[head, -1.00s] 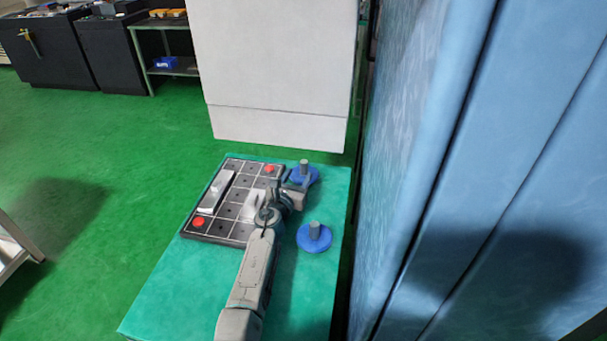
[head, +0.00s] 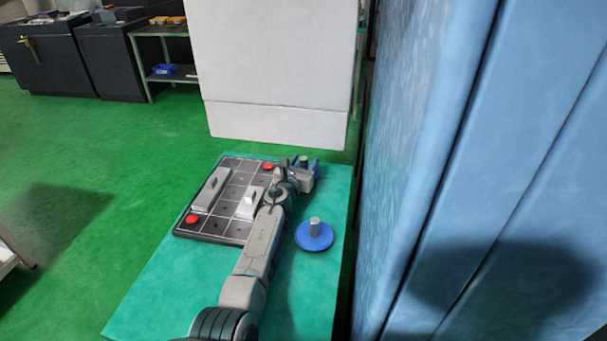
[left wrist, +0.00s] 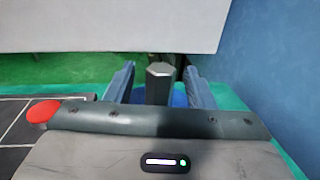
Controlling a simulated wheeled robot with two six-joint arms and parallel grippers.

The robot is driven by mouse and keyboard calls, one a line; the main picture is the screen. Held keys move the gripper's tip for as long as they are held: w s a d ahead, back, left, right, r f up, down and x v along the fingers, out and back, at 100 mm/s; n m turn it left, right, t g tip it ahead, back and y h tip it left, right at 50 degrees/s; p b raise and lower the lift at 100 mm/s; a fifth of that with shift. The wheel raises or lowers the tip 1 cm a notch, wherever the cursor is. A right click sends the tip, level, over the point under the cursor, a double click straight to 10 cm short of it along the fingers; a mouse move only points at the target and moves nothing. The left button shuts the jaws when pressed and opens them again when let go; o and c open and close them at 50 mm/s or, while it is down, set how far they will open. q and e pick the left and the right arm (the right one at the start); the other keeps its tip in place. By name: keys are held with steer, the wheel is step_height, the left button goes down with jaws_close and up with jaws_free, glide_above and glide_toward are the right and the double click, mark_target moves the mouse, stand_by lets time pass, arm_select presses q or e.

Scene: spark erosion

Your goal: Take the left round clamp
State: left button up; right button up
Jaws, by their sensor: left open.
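Two round blue clamps with grey upright posts stand on the green table. The far clamp (head: 304,160), slightly further left in the head view, is partly hidden by my left gripper (head: 303,168). In the left wrist view, the post of this clamp (left wrist: 159,84) stands between the two open fingers of my left gripper (left wrist: 160,72), with small gaps visible on both sides. Its blue base is mostly hidden behind my gripper body. The near clamp (head: 314,236) stands apart, to the right of my left forearm. My right gripper is not in view.
A dark gridded plate (head: 212,228) with red knobs (head: 192,219) and pale blocks (head: 211,188) lies left of my arm on the green table (head: 160,290). A white cabinet (head: 280,70) stands behind the table; a blue wall (head: 440,180) is close on the right.

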arm_select(q)
jaws_close()
steer(key=shift+r, duration=0.1)
steer(key=shift+r, duration=0.1)
